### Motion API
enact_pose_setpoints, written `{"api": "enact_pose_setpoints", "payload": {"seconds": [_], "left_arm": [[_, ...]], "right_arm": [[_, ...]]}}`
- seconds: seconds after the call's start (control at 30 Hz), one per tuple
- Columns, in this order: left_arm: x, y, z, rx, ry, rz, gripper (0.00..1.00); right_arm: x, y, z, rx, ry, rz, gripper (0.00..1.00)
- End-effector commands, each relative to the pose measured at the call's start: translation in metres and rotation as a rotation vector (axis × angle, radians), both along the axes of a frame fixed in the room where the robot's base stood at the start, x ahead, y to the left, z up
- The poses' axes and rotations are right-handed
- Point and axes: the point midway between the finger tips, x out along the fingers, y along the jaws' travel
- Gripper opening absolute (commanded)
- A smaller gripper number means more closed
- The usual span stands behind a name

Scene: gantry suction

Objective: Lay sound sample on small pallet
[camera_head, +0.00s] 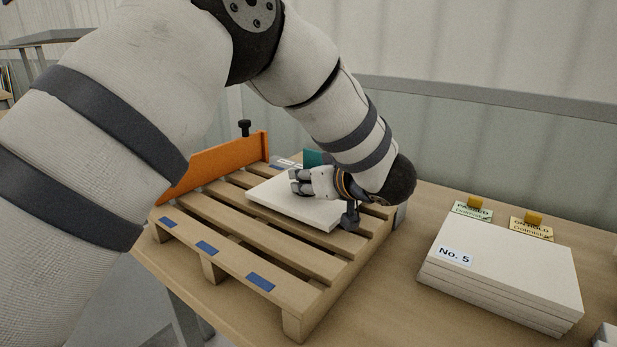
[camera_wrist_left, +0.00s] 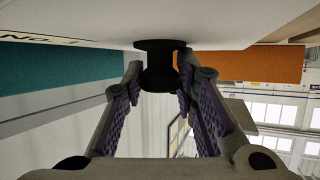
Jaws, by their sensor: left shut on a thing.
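A flat white board (camera_head: 285,207), seemingly the sample, lies level over the slats of the small wooden pallet (camera_head: 234,264), toward its back right. I cannot tell whether it touches the slats or hovers just above. My left gripper (camera_head: 297,182) is low over the board. In the left wrist view its fingers are shut on a black spool-shaped holder (camera_wrist_left: 157,72), which meets the face of the white board (camera_wrist_left: 220,22). A label, partly cut off, reads "No. 1" there. My right gripper is not in view.
An orange stop board (camera_head: 235,155) stands along the pallet's left back edge, and a teal piece (camera_head: 313,158) at its back. Right of the pallet is a stack of white boards (camera_head: 510,262) labelled "No. 5", with "PASSED" (camera_head: 471,211) and "ON HOLD" (camera_head: 531,227) cards behind it.

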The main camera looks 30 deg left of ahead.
Motion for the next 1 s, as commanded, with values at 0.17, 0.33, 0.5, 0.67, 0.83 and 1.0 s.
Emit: {"api": "enact_pose_setpoints", "payload": {"seconds": [0.17, 0.33, 0.5, 0.67, 0.83, 1.0], "left_arm": [[0.0, 0.0, -0.001, 0.002, -0.001, 0.0, 0.0], [0.0, 0.0, -0.004, 0.002, -0.001, -0.001, 0.0], [0.0, 0.0, -0.007, 0.001, -0.002, 0.0, 0.0], [0.0, 0.0, -0.009, 0.001, -0.002, 0.0, 0.0], [0.0, 0.0, -0.011, 0.001, -0.002, 0.0, 0.38], [0.0, 0.0, -0.011, 0.001, 0.0, 0.0, 0.5]], "right_arm": [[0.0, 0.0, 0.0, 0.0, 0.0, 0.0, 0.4], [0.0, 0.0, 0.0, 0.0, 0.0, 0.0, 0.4], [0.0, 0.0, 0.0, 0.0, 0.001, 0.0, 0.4], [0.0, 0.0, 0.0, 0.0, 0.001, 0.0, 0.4], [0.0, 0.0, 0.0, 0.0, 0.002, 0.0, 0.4], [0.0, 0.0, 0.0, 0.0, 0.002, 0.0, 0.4]]}}
